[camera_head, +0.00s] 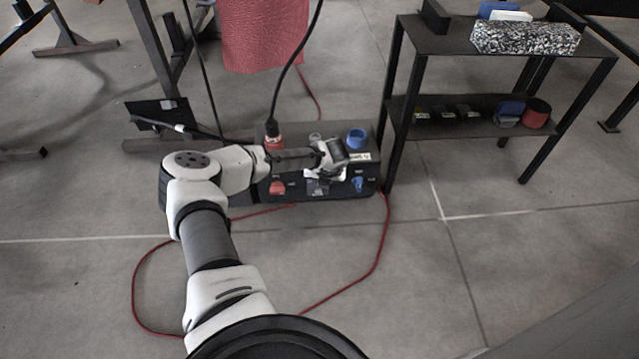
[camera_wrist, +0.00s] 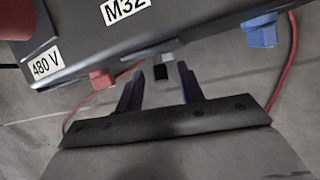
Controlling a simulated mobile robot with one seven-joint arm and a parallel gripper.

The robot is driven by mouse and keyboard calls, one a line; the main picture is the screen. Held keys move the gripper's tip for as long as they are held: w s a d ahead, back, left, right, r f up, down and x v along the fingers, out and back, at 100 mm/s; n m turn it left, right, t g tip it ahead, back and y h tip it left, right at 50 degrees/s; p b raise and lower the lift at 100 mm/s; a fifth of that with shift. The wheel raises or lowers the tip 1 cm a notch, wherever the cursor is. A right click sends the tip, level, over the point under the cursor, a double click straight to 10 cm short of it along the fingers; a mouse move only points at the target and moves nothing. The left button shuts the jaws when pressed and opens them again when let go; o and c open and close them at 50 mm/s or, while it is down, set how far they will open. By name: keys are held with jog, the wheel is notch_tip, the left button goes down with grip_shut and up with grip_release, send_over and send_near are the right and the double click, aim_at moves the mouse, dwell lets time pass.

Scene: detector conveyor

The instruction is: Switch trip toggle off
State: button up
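A dark control box (camera_head: 366,186) stands on the floor, with its labelled face across the top of the wrist view (camera_wrist: 200,32). A small toggle with a black tip and silvery base (camera_wrist: 162,70) sticks out from the box's edge between a red knob (camera_wrist: 102,78) and a blue knob (camera_wrist: 262,35). My gripper (camera_wrist: 160,76) is open, its two dark fingers apart on either side of the toggle in the picture. I see no contact, and the depth between them is unclear. In the head view my gripper (camera_head: 320,180) is at the box's front and hides the toggle.
A red plug with a black cable (camera_head: 273,141) and a blue socket (camera_head: 356,138) are on the box top. A red cable (camera_head: 385,235) loops on the floor. A black shelf (camera_head: 430,40) stands close right of the box.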

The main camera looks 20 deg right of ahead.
jog(key=shift+w+f, duration=0.15)
jog(key=shift+f, duration=0.2)
jog(key=shift+c, duration=0.5)
grip_shut()
